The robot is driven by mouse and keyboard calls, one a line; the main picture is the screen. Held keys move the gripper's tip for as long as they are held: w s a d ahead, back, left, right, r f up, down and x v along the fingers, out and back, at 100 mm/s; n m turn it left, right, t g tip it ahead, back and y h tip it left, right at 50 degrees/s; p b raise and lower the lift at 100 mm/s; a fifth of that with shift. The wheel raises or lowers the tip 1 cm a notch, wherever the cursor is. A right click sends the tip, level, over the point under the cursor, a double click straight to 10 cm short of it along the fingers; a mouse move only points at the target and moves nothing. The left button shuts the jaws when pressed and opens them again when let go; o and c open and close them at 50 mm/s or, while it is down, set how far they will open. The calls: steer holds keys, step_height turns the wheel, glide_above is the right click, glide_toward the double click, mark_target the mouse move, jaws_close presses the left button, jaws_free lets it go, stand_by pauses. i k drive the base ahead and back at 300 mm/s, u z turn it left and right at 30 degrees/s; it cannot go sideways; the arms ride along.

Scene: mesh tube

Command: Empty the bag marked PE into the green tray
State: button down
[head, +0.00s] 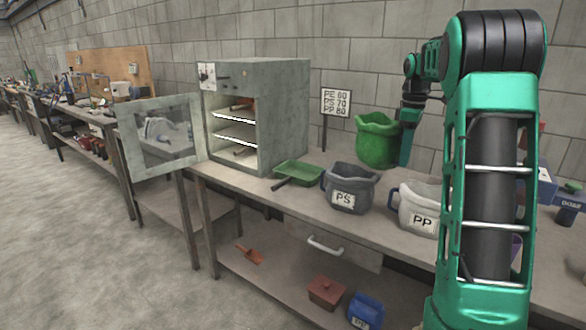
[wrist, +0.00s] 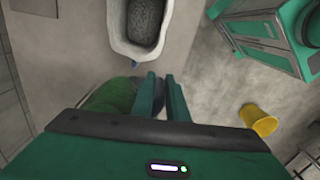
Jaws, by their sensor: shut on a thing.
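A green bag (head: 375,143) is upright at the back of the bench, its open mouth up; no label shows on it. My gripper (head: 405,152) points down at its right side and is shut on it. In the wrist view the green bag (wrist: 112,98) lies against the left finger of my gripper (wrist: 160,82). I cannot tell whether its base touches the bench. The green tray (head: 298,173), with a dark handle, sits on the bench before the oven, left of the bags; it looks empty.
A grey PS bag (head: 350,190) stands between bag and tray. A white PP bag (head: 416,208) holds dark pellets in the wrist view (wrist: 145,22). The oven (head: 270,110) has its door (head: 160,135) open. A sign (head: 336,102) reads PE 60, PS 70, PP 80. A yellow cup (wrist: 259,119) is at right.

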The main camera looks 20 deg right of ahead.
mark_target(305, 175)
steer(key=i, duration=1.1)
